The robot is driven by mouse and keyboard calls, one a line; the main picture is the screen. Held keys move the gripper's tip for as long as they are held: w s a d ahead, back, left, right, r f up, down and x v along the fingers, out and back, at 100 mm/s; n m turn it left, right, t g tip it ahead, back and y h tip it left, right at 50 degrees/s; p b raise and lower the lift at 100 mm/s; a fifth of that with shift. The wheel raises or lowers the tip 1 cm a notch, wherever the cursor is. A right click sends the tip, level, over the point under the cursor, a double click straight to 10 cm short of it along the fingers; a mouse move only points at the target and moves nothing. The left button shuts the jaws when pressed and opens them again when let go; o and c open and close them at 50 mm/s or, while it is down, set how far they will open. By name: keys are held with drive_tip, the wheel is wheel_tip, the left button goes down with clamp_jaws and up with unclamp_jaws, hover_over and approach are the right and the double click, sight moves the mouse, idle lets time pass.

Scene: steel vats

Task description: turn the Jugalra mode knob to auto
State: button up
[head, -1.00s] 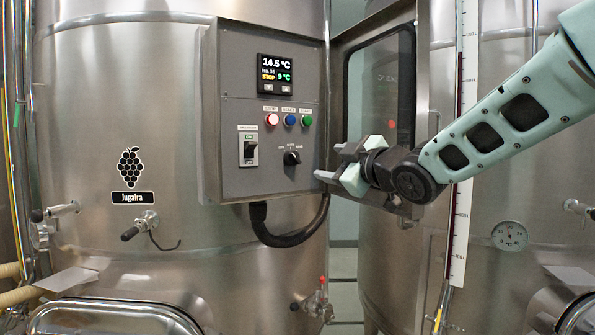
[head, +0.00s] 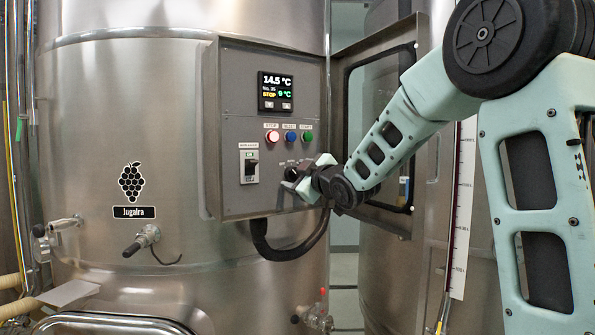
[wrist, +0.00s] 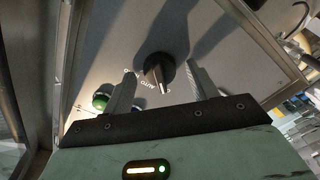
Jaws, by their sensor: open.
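The black mode knob (wrist: 158,70) is on the grey control panel of the Jugalra vat. In the wrist view its pointer end faces down toward white lettering that includes AUTO; which mark it is set to is unclear. My gripper (wrist: 162,82) is open, with one finger on each side of the knob and visible gaps between. In the head view my gripper (head: 298,180) is at the lower right of the panel and hides most of the knob. The Jugalra label (head: 134,212) is on the vat left of the panel.
Red, blue and green buttons (head: 289,137) sit above the knob, with a display (head: 275,91) higher up. A breaker switch (head: 249,165) is to the left. The open cabinet door (head: 408,60) stands right of the panel, close to my arm. A black cable hose (head: 285,252) hangs below.

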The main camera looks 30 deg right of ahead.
drive_tip(key=c, duration=1)
drive_tip(key=shift+m+b, duration=0.3)
drive_tip(key=m+b, duration=0.1)
drive_tip(key=m, duration=0.1)
drive_tip(key=shift+f+m+b, duration=0.1)
drive_tip(key=shift+m+b, duration=0.2)
drive_tip(key=shift+b, duration=0.05)
drive_tip(key=m+b, duration=0.1)
drive_tip(key=m, duration=0.4)
drive_tip(key=shift+m, duration=0.4)
drive_tip(key=o, duration=1)
